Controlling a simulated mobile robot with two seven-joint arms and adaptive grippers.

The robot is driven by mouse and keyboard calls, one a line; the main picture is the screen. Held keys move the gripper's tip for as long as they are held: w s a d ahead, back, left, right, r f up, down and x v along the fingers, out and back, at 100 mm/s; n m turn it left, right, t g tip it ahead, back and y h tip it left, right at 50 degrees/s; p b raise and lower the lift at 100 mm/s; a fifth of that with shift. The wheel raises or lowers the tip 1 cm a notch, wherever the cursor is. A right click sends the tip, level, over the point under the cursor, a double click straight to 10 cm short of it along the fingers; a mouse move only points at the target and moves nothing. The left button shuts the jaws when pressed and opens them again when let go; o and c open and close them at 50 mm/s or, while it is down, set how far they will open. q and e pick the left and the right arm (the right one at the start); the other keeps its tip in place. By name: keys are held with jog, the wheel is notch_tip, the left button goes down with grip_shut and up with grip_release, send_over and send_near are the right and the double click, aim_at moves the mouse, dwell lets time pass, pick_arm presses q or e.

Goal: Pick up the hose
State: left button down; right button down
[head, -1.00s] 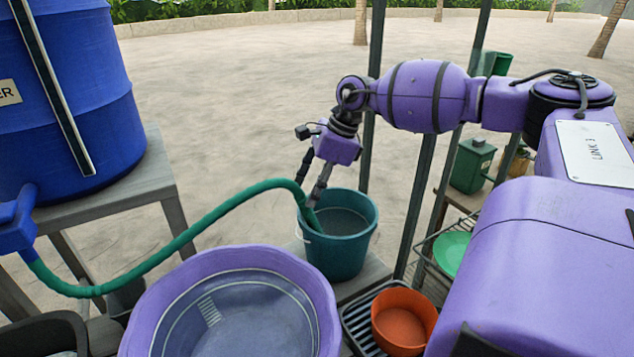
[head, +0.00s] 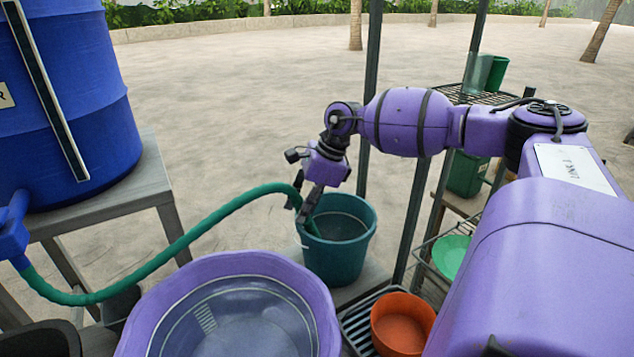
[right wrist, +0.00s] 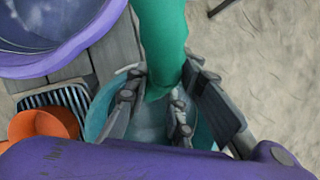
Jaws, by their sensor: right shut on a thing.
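The green hose (head: 178,241) runs from the blue tap at the left of the head view, sags, then arches up and over to the right. Its free end hangs down at the teal bucket (head: 352,262). My right gripper (head: 306,214) is shut on the hose near that end, above the bucket's left rim. In the right wrist view the hose (right wrist: 162,40) passes between the fingers of the gripper (right wrist: 155,110), with the bucket below. The hose's very tip is hard to make out. My left gripper is not in view.
A blue water barrel (head: 70,100) stands on a grey stand at left. A purple basin (head: 148,290) is in front, left of the bucket. An orange bowl (head: 402,322) sits on a dark rack at right. A shelf with a green plate (head: 452,255) stands behind my right arm.

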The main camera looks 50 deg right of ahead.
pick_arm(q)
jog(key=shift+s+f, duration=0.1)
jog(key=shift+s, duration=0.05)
pick_arm(e)
jog(key=shift+r, duration=0.1)
